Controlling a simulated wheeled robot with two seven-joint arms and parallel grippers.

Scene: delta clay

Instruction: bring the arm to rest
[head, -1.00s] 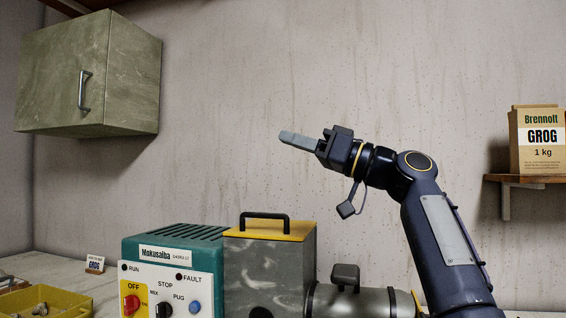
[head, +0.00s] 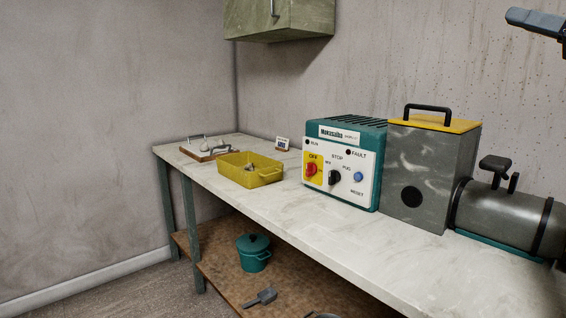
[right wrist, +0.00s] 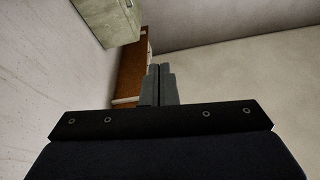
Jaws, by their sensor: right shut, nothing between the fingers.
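My right gripper (head: 536,20) is at the top right edge of the head view, in the air above the bench and the grey machine. Only its grey fingers and a bit of dark body show there. In the right wrist view its fingers (right wrist: 160,86) lie together, shut and empty. The rest of the right arm is out of the head view. My left gripper is in neither view.
A pale bench (head: 400,262) carries a yellow tray (head: 262,179), a teal control box (head: 368,195), a grey box with a yellow lid (head: 436,124) and a grey cylinder (head: 500,215). A green cabinet (head: 305,18) hangs above. A teal pot (head: 254,257) and scoop (head: 262,297) sit on the lower shelf.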

